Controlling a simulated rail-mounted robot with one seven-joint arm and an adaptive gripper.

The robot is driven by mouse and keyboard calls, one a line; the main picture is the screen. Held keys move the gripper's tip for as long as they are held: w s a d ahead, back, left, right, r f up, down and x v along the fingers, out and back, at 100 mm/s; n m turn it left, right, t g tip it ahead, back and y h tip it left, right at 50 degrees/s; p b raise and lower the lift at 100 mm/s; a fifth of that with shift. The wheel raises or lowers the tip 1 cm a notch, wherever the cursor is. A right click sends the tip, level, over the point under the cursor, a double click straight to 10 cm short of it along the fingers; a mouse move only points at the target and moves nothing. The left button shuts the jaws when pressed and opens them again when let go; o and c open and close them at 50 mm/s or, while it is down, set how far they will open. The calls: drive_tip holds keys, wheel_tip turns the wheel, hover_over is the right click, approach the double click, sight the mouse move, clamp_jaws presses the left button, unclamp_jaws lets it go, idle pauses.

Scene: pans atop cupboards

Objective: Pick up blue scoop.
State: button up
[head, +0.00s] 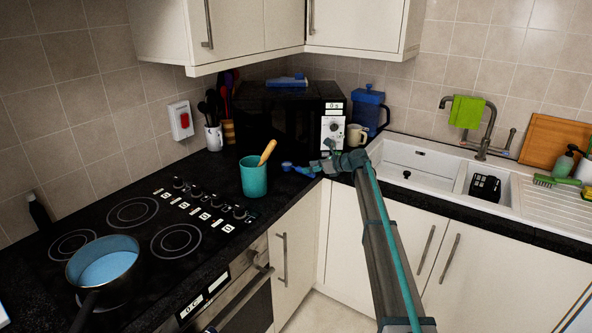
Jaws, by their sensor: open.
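A small blue object that looks like the blue scoop (289,166) lies on the black worktop, in front of the microwave and just right of the teal pot. My gripper (317,167) is at the scoop's right end, low over the worktop corner. It is open. The fingers are small and dark here, and I cannot tell whether they touch the scoop or are around it.
The teal pot (255,177) with a wooden utensil stands close left of the scoop. The black microwave (287,112) is behind it. A white mug (356,135) and blue jug (368,108) stand behind my gripper. The sink (418,165) is to the right.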

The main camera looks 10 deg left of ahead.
sight(299, 167)
drive_tip(key=shift+p+x, duration=0.85)
drive_tip(key=shift+x, duration=2.35)
drive_tip(key=shift+d+f, duration=0.1)
drive_tip(key=shift+f, duration=0.05)
clamp_jaws()
